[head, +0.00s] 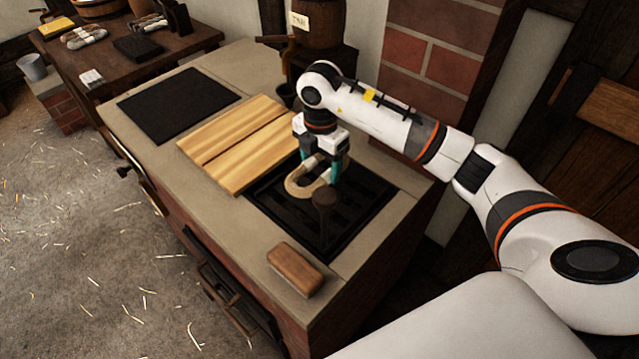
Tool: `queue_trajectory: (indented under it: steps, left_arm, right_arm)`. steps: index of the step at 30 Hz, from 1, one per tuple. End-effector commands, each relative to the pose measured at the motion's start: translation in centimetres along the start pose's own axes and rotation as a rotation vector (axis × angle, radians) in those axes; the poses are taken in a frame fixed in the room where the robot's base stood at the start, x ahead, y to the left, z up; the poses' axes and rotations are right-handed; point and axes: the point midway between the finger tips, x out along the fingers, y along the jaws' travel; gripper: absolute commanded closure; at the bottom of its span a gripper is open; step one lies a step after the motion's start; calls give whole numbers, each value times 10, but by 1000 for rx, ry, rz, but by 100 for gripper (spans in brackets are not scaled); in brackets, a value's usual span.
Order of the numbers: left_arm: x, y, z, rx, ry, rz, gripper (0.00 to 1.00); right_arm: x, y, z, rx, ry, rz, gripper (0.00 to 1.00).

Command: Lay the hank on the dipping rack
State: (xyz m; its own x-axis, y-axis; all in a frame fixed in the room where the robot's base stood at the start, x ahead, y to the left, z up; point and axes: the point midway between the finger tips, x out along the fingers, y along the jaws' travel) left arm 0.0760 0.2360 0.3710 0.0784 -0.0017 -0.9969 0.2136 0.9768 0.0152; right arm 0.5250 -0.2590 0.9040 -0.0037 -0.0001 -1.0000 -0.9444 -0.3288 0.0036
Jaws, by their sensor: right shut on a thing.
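My right gripper (327,165) points down over the brick-sided counter and is shut on the hank (304,187), a pale beige loop of rope. The hank is over the far left part of a dark, recessed slatted frame, which looks like the dipping rack (358,214). I cannot tell whether the hank touches the slats or hangs just above them. Part of the hank is hidden by the gripper fingers. My left gripper is not in view.
A dark knobbed post (325,205) stands up in front of the hank. Wooden boards (235,140) lie left of the rack, with a black mat (178,103) beyond. A brown block (295,268) lies at the near edge. A barrel (318,22) stands behind.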

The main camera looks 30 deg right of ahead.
Motion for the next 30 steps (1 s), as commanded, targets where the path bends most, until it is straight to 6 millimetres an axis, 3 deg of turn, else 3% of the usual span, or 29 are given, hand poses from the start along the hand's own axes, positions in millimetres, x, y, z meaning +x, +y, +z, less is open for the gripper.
queue_trajectory:
  steps: [15, 26, 27, 30]
  left_arm:
    - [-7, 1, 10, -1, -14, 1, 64]
    - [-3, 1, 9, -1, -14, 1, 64]
    - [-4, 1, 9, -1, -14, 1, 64]
    - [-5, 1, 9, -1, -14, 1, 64]
  right_arm:
    - [57, 0, 0, -1, -1, 0, 52]
    - [62, 0, 0, -1, 0, -1, 52]
    - [60, 0, 0, -1, 0, -1, 22]
    - [60, 0, 0, -1, 0, -1, 6]
